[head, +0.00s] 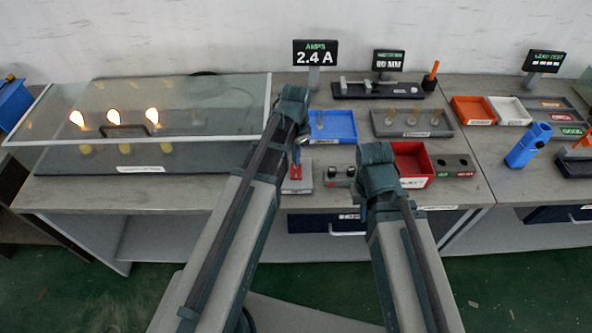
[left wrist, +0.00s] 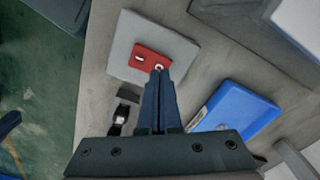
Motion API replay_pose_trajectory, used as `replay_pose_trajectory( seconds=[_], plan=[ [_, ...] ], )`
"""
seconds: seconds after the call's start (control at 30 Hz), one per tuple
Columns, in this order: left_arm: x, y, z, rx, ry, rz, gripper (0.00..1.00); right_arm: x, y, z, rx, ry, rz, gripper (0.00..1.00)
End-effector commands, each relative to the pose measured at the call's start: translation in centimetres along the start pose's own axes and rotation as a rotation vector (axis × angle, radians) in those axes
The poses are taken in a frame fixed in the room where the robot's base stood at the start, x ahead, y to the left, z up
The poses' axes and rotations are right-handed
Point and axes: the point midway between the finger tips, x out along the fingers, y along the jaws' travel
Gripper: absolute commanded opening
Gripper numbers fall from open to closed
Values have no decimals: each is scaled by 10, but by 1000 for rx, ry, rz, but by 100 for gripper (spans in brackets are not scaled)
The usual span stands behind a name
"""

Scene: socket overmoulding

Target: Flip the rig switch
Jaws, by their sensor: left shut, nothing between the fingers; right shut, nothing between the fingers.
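The rig switch is a small red block on a grey plate, in front of the blue tray in the head view. My left gripper (head: 297,160) is shut and empty, pointing down over the switch. Its tips (left wrist: 158,72) overlap the switch's edge by the round spot; I cannot tell if they touch. My right gripper (head: 362,195) is shut and empty, beside the red bin, its fingertips mostly hidden.
Several things surround the switch: a blue tray (head: 343,137), a red bin (head: 428,178) and a small dark block with knobs (head: 340,183). Three lamps (head: 115,118) glow under a glass cover (head: 225,100) at left. A display (head: 315,53) reads 2.4 A.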

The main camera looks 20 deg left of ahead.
Motion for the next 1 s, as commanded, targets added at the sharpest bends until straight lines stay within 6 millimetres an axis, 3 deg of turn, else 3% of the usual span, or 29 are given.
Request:
replay_pose_trajectory(
  seconds=[1.0],
  plan=[
    [8, 0, 0, 0, 0, 0, 0, 7, -1, 0, 0, 0, 0, 0]
  ],
)
